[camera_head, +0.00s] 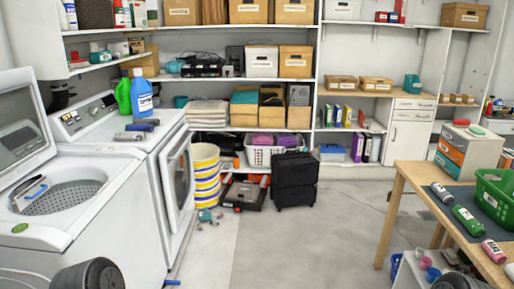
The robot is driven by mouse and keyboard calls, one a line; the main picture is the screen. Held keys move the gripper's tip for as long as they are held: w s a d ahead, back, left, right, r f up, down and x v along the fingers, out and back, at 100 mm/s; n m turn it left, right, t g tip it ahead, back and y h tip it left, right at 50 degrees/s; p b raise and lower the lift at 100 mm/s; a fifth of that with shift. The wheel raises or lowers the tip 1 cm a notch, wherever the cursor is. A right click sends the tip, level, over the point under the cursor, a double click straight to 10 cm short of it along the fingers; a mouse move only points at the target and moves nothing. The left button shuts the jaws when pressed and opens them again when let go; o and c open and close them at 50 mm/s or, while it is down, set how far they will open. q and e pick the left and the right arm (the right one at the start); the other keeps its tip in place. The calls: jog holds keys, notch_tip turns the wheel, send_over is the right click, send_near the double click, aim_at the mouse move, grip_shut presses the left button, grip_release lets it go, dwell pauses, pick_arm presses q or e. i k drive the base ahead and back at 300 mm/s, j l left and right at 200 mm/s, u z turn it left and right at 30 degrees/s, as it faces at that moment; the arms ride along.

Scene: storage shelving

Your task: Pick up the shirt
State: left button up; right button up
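I cannot make out a shirt for certain. Purple cloth-like items (288,140) sit in a white laundry basket (260,157) on the low middle shelf. A stack of pale folded cloth-like items (208,108) lies on the shelf above and to the left. Neither is clear enough to name as a shirt. Neither gripper is in view.
An open top-load washer (75,240) and a second white machine (178,185) stand at left. A wooden table (400,185) with a green basket (488,205) stands at right. A black case (295,182) stands before the shelves. The middle floor (300,245) is clear.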

aim_at(127, 136)
jog(key=i+l, duration=0.1)
jog(key=i, duration=1.4)
jog(key=i+l, duration=0.15)
jog(key=i, duration=0.6)
jog(key=i+l+u, duration=0.1)
jog(key=i+u, duration=0.3)
jog(key=i+l+u, duration=0.4)
jog(key=i, duration=0.15)
jog(key=i+l+u, duration=0.4)
jog(key=i+j, duration=0.05)
jog(key=j, duration=0.05)
